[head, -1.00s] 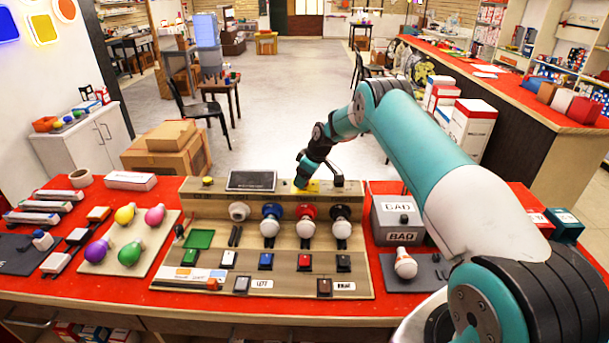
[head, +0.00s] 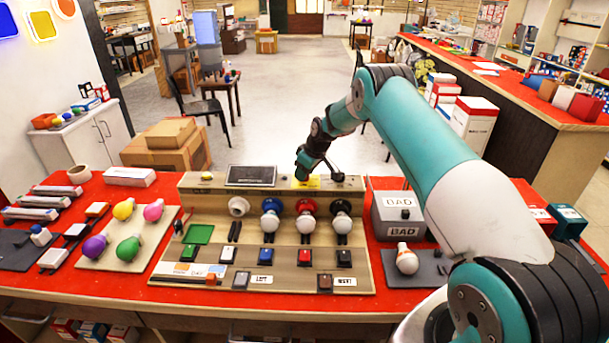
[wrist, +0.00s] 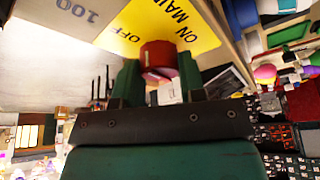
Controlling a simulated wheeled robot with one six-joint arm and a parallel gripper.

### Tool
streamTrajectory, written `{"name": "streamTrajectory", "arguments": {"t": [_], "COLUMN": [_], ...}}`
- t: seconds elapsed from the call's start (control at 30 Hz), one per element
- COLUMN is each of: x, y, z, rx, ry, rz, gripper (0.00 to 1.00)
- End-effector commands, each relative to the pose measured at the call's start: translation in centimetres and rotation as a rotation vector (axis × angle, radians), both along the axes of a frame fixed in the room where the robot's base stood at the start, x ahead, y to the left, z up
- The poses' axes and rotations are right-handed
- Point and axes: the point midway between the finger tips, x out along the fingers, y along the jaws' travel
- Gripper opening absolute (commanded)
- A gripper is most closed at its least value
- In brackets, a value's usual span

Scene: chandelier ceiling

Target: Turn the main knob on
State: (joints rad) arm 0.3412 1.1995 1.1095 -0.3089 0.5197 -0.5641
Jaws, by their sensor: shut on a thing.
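The main knob (wrist: 158,56) is red and round. In the wrist view it stands on a yellow label (wrist: 196,32) that reads ON, MAIN and OFF. My gripper (wrist: 158,75) has its two dark green fingers on either side of the knob and is shut on it. In the head view my gripper (head: 303,174) is at the top back edge of the wooden test board (head: 215,208), by the yellow label (head: 312,185). The knob is hidden there by my gripper.
The board carries a dark screen (head: 251,176), several bulbs in coloured sockets and a row of switches. A grey BAD box (head: 398,216) stands to its right. A tray of coloured bulbs (head: 152,236) lies to its left on the red table.

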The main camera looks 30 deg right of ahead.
Motion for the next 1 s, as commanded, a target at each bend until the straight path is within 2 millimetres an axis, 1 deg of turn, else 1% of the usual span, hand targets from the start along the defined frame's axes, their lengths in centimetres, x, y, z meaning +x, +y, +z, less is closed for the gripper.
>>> {"name": "streamTrajectory", "arguments": {"t": [0.03,0.13,1.0], "x": [-0.02,-0.02,0.04], "y": [0.09,0.12,0.44], "z": [-0.37,-0.41,-0.29], "rx": [-0.001,-0.001,-0.001], "ry": [0.001,0.0,0.0], "rz": [-0.035,-0.123,-0.95], "gripper": [0.14,0.14,0.14]}}
